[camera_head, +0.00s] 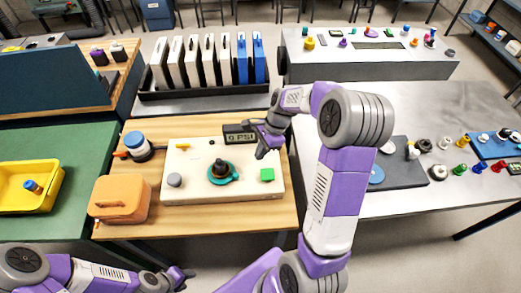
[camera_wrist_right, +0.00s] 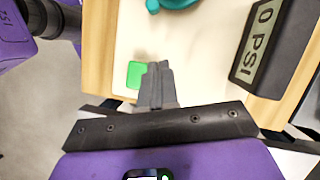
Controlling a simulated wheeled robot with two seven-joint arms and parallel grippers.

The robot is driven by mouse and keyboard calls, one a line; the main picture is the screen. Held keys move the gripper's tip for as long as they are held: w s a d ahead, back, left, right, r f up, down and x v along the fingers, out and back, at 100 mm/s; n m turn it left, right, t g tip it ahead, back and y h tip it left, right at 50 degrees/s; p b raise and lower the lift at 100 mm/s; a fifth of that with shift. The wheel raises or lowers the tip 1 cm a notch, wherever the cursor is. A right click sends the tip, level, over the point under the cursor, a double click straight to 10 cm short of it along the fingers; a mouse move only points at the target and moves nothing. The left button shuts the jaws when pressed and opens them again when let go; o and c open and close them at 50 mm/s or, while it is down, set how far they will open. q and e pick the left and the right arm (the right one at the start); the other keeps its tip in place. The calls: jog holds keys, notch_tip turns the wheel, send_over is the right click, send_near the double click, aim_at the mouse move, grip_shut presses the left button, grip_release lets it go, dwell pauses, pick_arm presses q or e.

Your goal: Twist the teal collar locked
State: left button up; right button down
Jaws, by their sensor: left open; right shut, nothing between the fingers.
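The teal collar (camera_head: 223,179) sits around a dark fitting (camera_head: 221,168) on the cream board (camera_head: 185,193). A small tab sticks out at its upper right. Part of the collar (camera_wrist_right: 180,3) shows at the top edge of the right wrist view. My right gripper (camera_head: 261,155) is shut and empty above the right part of the board, apart from the collar. Its closed fingertips (camera_wrist_right: 160,66) are beside the green block in the wrist view. My left gripper (camera_head: 187,274) is open, low in front of the wooden table, away from the board.
A gauge reading 0 PSI (camera_head: 239,138) stands at the board's back edge, close to my right gripper. The green block (camera_head: 267,174) and a grey knob (camera_head: 174,180) are on the board. An orange case (camera_head: 121,199) and a blue-lidded jar (camera_head: 137,147) stand left of it.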

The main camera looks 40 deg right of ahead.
jog(key=b+x, duration=0.1)
jog(key=x, duration=0.5)
jog(key=shift+f, duration=0.1)
jog(key=shift+w+a+r+b, duration=0.1)
jog(key=shift+w+a+b, duration=0.05)
jog(key=shift+a, duration=0.75)
jog(key=shift+w+a+r+b, duration=0.1)
jog(key=shift+w+a+b, duration=0.1)
jog(key=shift+a, duration=0.75)
pick_arm(q)
jog(key=shift+f, duration=0.95)
pick_arm(e)
jog(key=shift+a, duration=0.1)
